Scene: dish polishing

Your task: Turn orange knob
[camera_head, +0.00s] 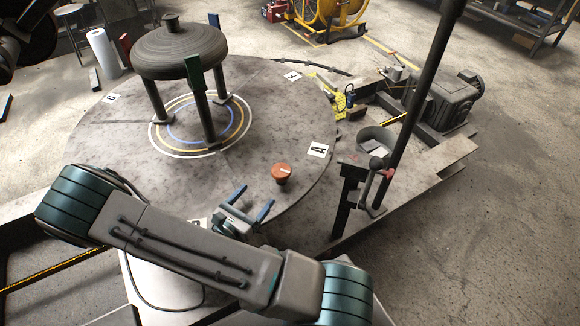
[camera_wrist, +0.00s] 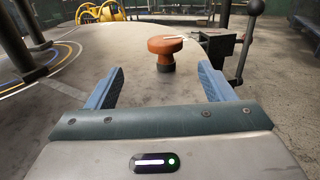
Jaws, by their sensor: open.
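The orange knob (camera_head: 282,171) stands upright on a short dark base near the front right edge of the round grey table (camera_head: 100,150). It has a pale line on its top. In the wrist view the knob (camera_wrist: 165,47) is ahead, slightly right of the middle between the fingers. My gripper (camera_head: 253,203) is open and empty, its two blue fingers pointing toward the knob from the front left. In the wrist view my gripper (camera_wrist: 163,85) shows both fingers spread wide, with the knob beyond their tips and apart from them.
A round ridged metal dish (camera_head: 180,52) sits on three posts on the table, behind and left of the knob. A dark lever (camera_head: 380,165) with a red mark stands right of the table, near a motor (camera_head: 447,100). The table around the knob is clear.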

